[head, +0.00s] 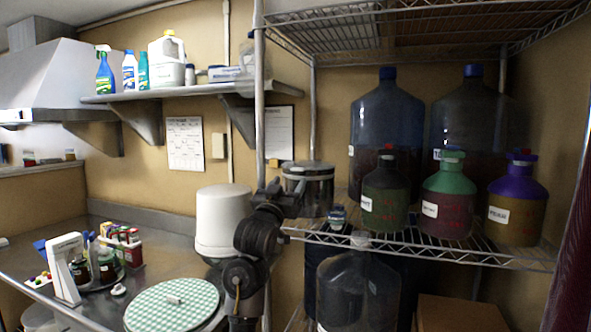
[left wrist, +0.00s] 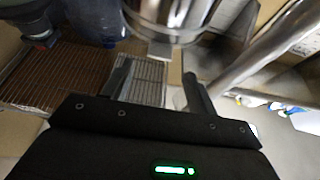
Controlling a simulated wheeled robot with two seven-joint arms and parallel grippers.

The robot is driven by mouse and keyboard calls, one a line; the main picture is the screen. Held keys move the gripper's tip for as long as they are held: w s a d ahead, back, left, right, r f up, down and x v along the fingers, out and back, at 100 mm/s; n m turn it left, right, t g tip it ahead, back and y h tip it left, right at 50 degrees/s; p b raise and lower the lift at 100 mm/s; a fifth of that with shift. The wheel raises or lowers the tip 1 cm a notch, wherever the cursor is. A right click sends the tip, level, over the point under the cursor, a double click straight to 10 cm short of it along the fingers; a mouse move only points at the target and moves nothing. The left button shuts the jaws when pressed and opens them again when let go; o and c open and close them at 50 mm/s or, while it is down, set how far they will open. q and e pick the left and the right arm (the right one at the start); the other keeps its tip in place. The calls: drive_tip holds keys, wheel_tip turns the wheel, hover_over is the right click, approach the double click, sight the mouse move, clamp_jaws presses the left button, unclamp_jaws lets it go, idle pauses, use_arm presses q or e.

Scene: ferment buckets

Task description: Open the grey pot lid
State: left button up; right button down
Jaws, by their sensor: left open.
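The shiny grey metal pot (head: 316,196) stands at the left end of the wire rack's middle shelf in the head view. Its lid (head: 308,167) appears to be on top, closed. My left gripper (head: 283,191) is raised at the pot's left side, partly in front of it. In the left wrist view the gripper (left wrist: 158,86) is open, with nothing between its fingers. The pot (left wrist: 172,14) shows beyond the fingertips, with a small tab (left wrist: 160,49) on its near edge. I cannot tell whether a finger touches the pot. My right gripper is not in view.
A rack post (head: 260,110) rises just left of the pot. A white container (head: 222,220) and a checkered round board (head: 172,305) are on the counter at left.

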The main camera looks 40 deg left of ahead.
sight(296, 170)
use_arm(q)
drive_tip(key=p+x, duration=0.2)
drive_tip(key=x, duration=0.4)
drive_tip(key=shift+w, duration=0.2)
drive_tip(key=shift+a, duration=0.1)
clamp_jaws()
drive_tip(key=shift+r, duration=0.15)
